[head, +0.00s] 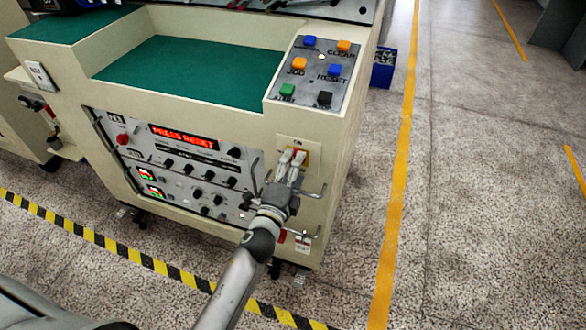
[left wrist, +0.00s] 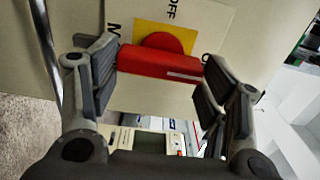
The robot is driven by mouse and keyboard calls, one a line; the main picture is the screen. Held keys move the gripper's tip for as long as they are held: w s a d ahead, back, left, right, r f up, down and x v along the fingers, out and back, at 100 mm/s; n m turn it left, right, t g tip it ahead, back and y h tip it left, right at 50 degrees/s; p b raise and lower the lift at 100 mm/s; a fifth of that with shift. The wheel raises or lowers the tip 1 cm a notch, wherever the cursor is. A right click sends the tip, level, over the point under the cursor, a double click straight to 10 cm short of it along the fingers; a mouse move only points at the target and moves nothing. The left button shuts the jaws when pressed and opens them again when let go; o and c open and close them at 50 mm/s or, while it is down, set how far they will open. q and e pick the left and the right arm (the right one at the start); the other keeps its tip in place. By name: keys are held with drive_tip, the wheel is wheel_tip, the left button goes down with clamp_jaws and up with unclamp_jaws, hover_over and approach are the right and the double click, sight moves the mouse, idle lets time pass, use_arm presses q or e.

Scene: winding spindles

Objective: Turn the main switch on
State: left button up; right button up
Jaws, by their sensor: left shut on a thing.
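The main switch is a red rotary handle (left wrist: 160,64) on a yellow plate (left wrist: 188,38), on the cream front panel of the machine (head: 322,150). In the left wrist view, the word OFF is printed beside the yellow plate, and the handle lies crosswise between my fingers. My left gripper (left wrist: 160,75) is shut on the handle, one finger at each end. In the head view, my left gripper (head: 291,160) reaches up to the switch and hides most of it. My right gripper is not in view.
A panel of coloured buttons (head: 317,72) sits above the switch. A red display (head: 184,137) reads PRESS RESET, with knobs below it. Metal handles (head: 313,193) stick out beside my gripper. A blue bin (head: 382,70) stands behind; the floor to the right is clear.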

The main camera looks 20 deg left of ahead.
use_arm(q)
drive_tip(key=o, duration=1)
drive_tip(key=s, duration=1.2)
drive_tip(key=shift+a, duration=0.2)
